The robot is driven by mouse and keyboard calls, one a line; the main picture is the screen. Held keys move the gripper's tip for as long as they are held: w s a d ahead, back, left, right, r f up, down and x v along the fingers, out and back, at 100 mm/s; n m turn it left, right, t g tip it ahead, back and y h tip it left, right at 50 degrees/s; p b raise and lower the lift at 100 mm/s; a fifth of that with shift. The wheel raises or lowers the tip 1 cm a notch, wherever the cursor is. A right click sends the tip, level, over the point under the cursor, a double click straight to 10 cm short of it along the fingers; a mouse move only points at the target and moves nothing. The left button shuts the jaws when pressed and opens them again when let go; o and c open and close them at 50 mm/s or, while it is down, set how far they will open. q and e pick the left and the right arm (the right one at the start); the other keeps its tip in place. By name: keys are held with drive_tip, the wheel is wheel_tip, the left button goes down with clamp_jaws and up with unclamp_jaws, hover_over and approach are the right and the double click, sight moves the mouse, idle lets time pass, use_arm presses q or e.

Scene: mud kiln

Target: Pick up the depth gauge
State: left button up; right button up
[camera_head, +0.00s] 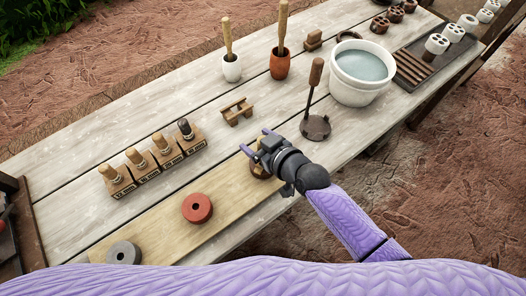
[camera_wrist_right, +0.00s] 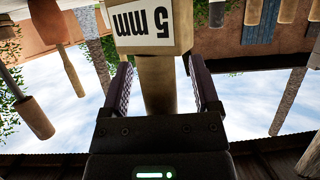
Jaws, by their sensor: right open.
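A wooden gauge with a round handle stands on the pale board (camera_head: 235,195), mostly hidden behind my right gripper (camera_head: 257,146) in the head view. In the right wrist view its block (camera_wrist_right: 152,28) is marked "5 mm", upside down, and its handle (camera_wrist_right: 157,85) lies between the two fingers of my right gripper (camera_wrist_right: 157,85). The fingers are open, with a gap on each side of the handle. My left gripper is not in view.
A red ring (camera_head: 197,208) and a grey ring (camera_head: 123,253) lie on the board. A dark stamp tool (camera_head: 315,125) stands just beyond my gripper, with a white water bucket (camera_head: 362,72) behind it. A small wooden stand (camera_head: 237,111) sits to the upper left.

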drive_tip(key=c, duration=0.5)
clamp_jaws()
